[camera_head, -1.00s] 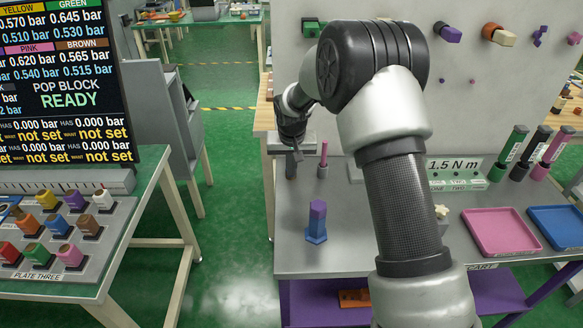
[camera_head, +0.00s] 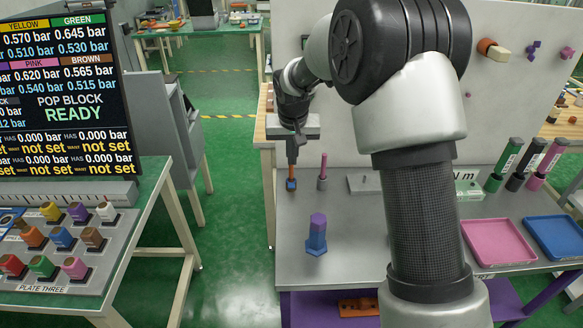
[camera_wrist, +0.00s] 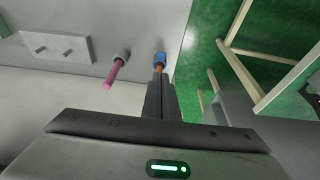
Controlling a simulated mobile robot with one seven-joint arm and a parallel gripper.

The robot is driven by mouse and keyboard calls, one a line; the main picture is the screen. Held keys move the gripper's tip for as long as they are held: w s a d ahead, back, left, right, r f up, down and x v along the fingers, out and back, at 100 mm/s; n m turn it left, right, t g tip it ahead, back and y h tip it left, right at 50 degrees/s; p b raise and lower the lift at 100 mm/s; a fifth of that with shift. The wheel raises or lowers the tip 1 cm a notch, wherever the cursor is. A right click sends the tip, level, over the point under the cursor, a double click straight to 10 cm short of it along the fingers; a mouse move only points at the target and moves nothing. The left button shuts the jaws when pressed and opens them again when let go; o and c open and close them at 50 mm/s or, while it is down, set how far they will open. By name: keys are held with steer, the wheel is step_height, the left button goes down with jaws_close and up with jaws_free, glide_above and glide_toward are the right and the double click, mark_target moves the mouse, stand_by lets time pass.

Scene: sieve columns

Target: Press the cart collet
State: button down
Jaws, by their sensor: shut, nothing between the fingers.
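A small blue fitting with an orange top (camera_head: 291,185), which looks like the cart collet, stands near the cart's (camera_head: 350,220) left edge. It also shows in the wrist view (camera_wrist: 160,60), just past my fingertips. My gripper (camera_head: 291,174) is shut and empty, pointing down right above the fitting. The fingertips (camera_wrist: 158,70) line up with it; I cannot tell whether they touch it. The fingers hide part of the fitting in the wrist view.
A pink rod in a grey holder (camera_head: 322,175) stands close to the right of the fitting. A blue and purple hex piece (camera_head: 317,236) stands nearer the front. A grey block with pegs (camera_head: 364,183) lies further right. Pink (camera_head: 497,243) and blue (camera_head: 556,232) trays lie at right.

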steer(key=shift+v, duration=1.5)
